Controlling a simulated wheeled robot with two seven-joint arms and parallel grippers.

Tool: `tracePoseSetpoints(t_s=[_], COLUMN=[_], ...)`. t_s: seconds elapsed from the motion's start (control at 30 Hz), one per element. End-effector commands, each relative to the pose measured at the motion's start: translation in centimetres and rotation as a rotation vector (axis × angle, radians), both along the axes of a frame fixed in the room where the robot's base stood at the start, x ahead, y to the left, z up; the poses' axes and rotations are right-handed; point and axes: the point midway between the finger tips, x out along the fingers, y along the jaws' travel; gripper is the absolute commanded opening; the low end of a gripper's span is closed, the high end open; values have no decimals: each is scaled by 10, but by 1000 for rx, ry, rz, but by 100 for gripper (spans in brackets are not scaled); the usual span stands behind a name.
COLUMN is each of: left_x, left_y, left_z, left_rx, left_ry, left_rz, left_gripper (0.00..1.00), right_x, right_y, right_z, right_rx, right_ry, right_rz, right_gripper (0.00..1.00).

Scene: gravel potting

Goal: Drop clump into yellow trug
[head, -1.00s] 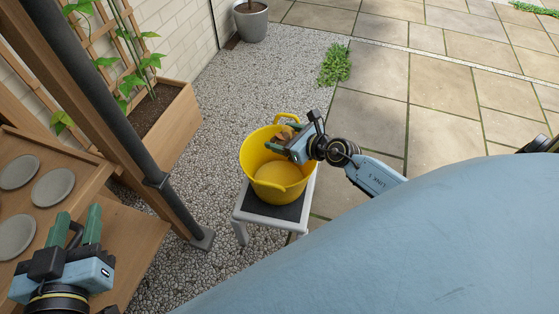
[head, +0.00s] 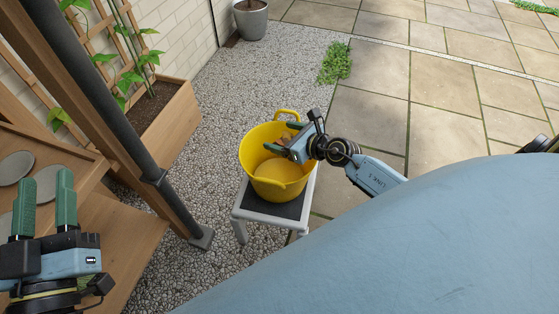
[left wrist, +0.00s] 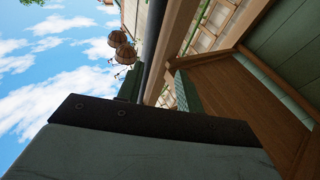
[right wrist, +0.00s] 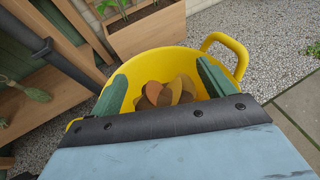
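The yellow trug (head: 262,180) stands upright on a small stool; its visible floor looks bare. My left gripper (head: 44,180) is open and empty, above the wooden shelving at the left. The left wrist view shows a gap between its fingers.
The grey stool (head: 270,214) stands on gravel (head: 225,125). A dark post (head: 130,140) stands between my left gripper and the trug. A wooden planter (head: 165,125) with climbing plants is behind. Round grey discs (head: 14,167) lie on the shelving. Paving at the right is open.

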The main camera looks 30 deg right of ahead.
Motion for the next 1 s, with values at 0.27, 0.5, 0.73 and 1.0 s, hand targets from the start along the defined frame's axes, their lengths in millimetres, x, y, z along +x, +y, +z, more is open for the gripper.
tracePoseSetpoints(t_s=[0.27, 0.5, 0.73, 1.0], left_x=[0, 1, 5, -4], left_y=[0, 0, 6, 17], left_z=[0, -3, -36, -83], left_rx=[0, 9, 69, 153], left_ry=[1, 26, 222, 507], left_rz=[0, 2, 15, 35], left_gripper=[36, 36, 36, 36], right_x=[0, -4, -22, -58], right_y=[0, -2, -8, -21], right_z=[0, 2, 10, 26], right_rx=[0, -1, -2, -2], right_ry=[0, 1, 3, 4], right_rz=[0, 0, 0, 1], right_gripper=[98, 98, 98, 98])
